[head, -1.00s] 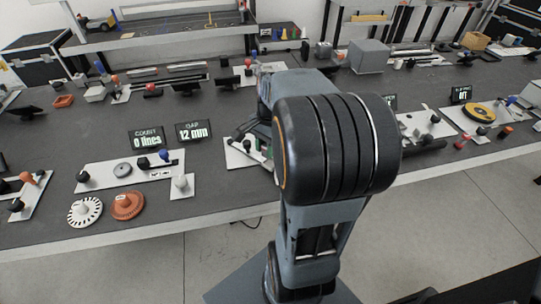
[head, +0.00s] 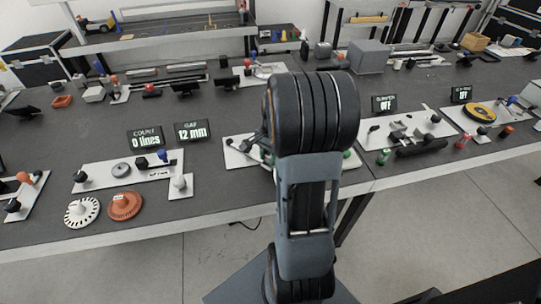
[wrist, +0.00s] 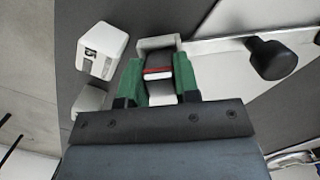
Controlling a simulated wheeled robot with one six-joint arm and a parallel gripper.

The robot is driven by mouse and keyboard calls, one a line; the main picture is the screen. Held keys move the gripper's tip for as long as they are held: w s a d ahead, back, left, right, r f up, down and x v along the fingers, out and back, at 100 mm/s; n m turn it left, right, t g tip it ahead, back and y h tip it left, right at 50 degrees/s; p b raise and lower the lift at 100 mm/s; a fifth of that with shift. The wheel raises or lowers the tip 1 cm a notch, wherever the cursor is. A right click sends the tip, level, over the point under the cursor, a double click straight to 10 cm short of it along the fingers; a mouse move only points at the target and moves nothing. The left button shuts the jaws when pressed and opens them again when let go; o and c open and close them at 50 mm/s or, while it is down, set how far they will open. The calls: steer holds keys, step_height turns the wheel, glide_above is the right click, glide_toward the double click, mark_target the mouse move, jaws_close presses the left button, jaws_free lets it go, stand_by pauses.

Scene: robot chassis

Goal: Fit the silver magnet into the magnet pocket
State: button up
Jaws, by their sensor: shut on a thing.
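In the wrist view, my gripper (wrist: 158,70) has two green fingers shut on a small block with a silver-grey face and a red stripe, taken as the silver magnet (wrist: 158,61). A light grey bracket (wrist: 157,41) lies right at the fingertips, partly around the block. It may be the magnet pocket; I cannot tell whether the block is inside it or only above it. In the head view, my arm hides the gripper, the magnet and the middle of the white board (head: 236,157) behind it.
In the wrist view, a white block with a dark slot (wrist: 103,50) stands left of the fingers, and a black knob (wrist: 271,57) stands at right. In the head view, displays (head: 192,131), discs (head: 125,206) and boards crowd the dark bench (head: 225,214). Bare bench lies along its front edge.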

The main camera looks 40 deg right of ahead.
steer(key=shift+f, duration=0.15)
steer(key=o, duration=0.7)
step_height(320, 180, up, 11)
steer(key=d+p, duration=0.2)
steer(key=s+a+n+t+h, duration=0.1)
steer(key=s+a+n, duration=0.2)
steer(key=a+n, duration=0.4)
steer(key=s+a+n+t, duration=0.2)
steer(key=a+n, duration=0.6)
steer(key=a, duration=0.5)
steer(key=shift+s+f+h, duration=0.4)
steer(key=shift+s+f, duration=0.05)
steer(key=shift+s, duration=0.35)
